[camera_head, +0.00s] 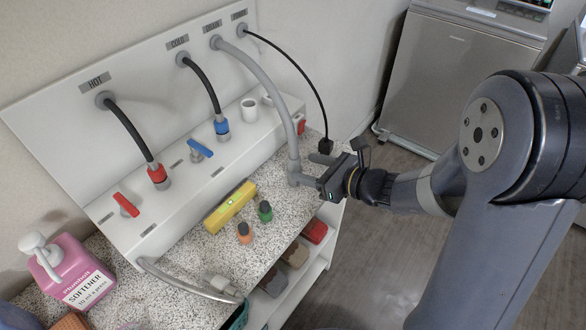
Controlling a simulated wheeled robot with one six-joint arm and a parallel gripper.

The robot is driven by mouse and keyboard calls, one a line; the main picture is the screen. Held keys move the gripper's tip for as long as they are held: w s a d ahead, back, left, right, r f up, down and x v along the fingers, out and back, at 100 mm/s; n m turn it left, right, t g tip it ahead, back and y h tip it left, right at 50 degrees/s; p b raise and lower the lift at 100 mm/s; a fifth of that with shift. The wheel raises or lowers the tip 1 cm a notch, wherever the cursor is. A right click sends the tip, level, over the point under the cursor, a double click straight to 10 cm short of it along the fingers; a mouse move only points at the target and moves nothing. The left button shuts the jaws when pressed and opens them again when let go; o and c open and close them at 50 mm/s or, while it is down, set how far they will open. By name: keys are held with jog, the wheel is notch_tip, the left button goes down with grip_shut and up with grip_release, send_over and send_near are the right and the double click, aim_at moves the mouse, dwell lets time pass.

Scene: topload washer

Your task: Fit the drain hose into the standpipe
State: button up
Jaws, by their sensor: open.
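The grey drain hose (268,82) leaves the third port of the back panel, arches to the right and hangs down to its lower end by my gripper. My gripper (301,170) is open at the right edge of the speckled counter, with its fingers pointing left. The hose's lower end is at the fingertips; I cannot tell whether it touches them. A short, open-topped white pipe (249,110), likely the standpipe, stands upright on the white ledge, left of the hose and apart from its end.
A black power cord (302,75) hangs to a black plug (325,147) close to my gripper. Hot (131,130) and cold (204,87) hoses stand at left. A yellow level (230,207), small orange and green bottles (265,211), and a pink softener bottle (73,270) stand on the counter.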

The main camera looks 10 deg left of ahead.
aim_at(300, 165)
jog(key=shift+f+p+x, duration=0.2)
jog(key=shift+p+x, duration=0.15)
jog(key=shift+x, duration=2.35)
jog(key=shift+d, duration=0.15)
jog(key=shift+c, duration=0.2)
jog(key=c, duration=1)
